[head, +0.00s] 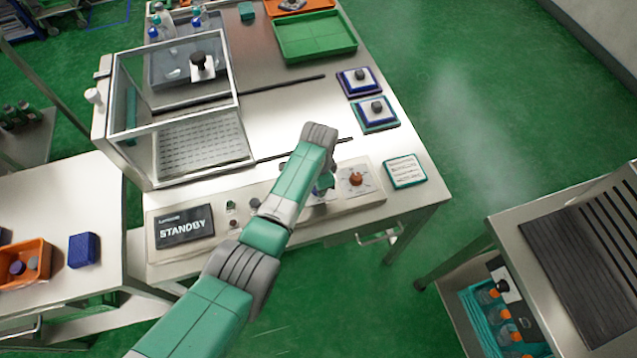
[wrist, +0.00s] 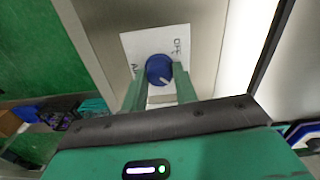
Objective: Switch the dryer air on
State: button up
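The blue dryer air knob (wrist: 158,70) sits on a white label plate (wrist: 133,45) in the wrist view. "OFF" is printed at its upper right, and the lettering at its left is only partly visible. A pale pointer mark shows on the knob's lower part. My gripper (wrist: 160,78) is open, with its green fingers on either side of the knob. Small gaps seem to show, and I cannot tell whether either finger touches it. In the head view my gripper (head: 323,188) is mostly hidden behind my arm, over the front control panel.
A display (head: 183,227) reads "STANDBY" at the left. A clear-walled enclosure (head: 175,85) stands behind. A teal-edged card (head: 404,171) lies at the right.

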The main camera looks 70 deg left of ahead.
jog(key=o, duration=0.4)
notch_tip(320, 180, up, 8)
jog(key=shift+f+p, duration=0.1)
jog(key=shift+p, duration=1)
